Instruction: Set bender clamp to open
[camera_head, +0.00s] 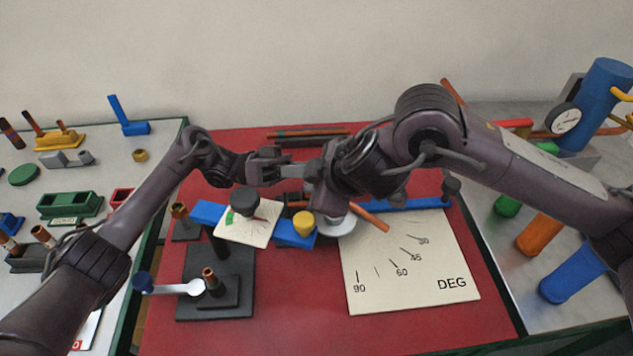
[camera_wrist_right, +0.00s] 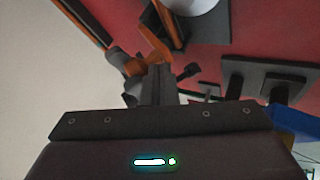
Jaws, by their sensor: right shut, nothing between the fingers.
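The bender stands on the red table (camera_head: 315,335). It has a white angle plate marked DEG (camera_head: 400,265), a blue bar (camera_head: 210,211), a yellow knob (camera_head: 303,222), and a small white dial plate (camera_head: 262,232) with a dark knob (camera_head: 245,200) over its coloured scale. A pale lever with a dark blue ball (camera_head: 143,281) sits on a black base (camera_head: 240,265) at left. Which part is the clamp, and its setting, I cannot tell. My right gripper (camera_head: 266,165) is shut and empty above and behind the dial; its fingers show in the right wrist view (camera_wrist_right: 158,85). My left gripper (camera_head: 238,170) is close beside it, its jaws unclear.
A left bench (camera_head: 20,210) holds green, yellow and blue fixtures. A right bench (camera_head: 515,285) holds coloured cylinders and a blue tank (camera_head: 602,95) with a gauge. Copper pipes (camera_head: 310,132) lie at the table's back. The table's front is clear.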

